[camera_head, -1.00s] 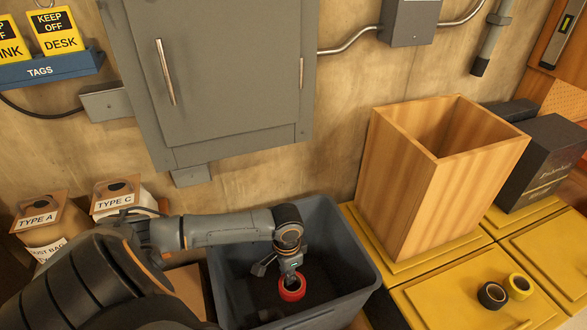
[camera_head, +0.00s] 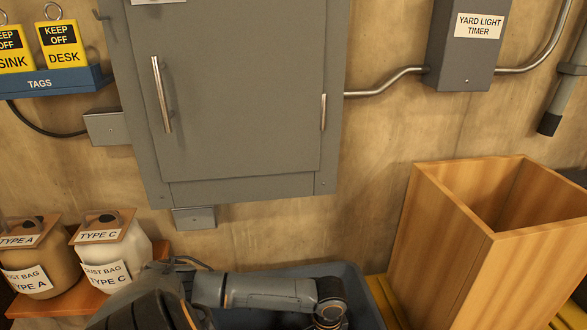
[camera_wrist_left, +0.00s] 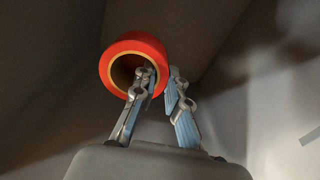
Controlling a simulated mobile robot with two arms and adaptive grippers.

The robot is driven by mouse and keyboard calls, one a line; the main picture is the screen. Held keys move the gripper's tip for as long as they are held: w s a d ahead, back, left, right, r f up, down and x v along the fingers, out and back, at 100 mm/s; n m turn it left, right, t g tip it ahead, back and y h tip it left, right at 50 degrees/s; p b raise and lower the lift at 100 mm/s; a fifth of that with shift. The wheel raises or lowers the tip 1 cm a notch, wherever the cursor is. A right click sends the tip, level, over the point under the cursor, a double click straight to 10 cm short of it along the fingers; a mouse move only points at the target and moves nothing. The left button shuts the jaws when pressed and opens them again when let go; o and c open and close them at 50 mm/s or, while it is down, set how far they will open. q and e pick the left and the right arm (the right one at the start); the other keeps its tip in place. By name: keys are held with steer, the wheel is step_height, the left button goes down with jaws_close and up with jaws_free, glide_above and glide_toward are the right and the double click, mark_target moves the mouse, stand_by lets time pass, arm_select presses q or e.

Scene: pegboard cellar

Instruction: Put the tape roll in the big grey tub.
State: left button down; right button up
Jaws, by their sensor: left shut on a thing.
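The red tape roll (camera_wrist_left: 140,43) shows in the left wrist view, with its tan inner core facing the camera. My left gripper (camera_wrist_left: 165,80) is shut on the wall of the roll, one finger passing into its hole. Dark grey surfaces, which look like the tub's inside, lie around and behind the roll. In the head view the big grey tub (camera_head: 362,300) is at the bottom edge, mostly cut off. My left arm reaches over it, and the gripper and roll are below the picture there. How high the roll hangs above the tub floor cannot be told. My right gripper is not in view.
A tall open wooden bin (camera_head: 440,240) stands right of the tub. A grey wall cabinet (camera_head: 240,90) hangs behind it. Two dust bag jars (camera_head: 112,255) sit on a shelf at left. A timer box (camera_head: 467,55) is on the wall.

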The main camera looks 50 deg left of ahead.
arm_select(q)
step_height(320, 180, down, 14)
steer(key=b, duration=0.7)
steer(key=shift+f, duration=0.15)
steer(key=shift+f+b, duration=0.35)
steer(key=shift+f, duration=1.3)
steer(key=c, duration=1.8)
jaws_free()
steer(key=shift+f, duration=0.15)
steer(key=o, duration=0.4)
steer(key=shift+o, duration=0.2)
step_height(320, 180, up, 12)
steer(key=p, duration=0.2)
steer(key=shift+r, duration=0.2)
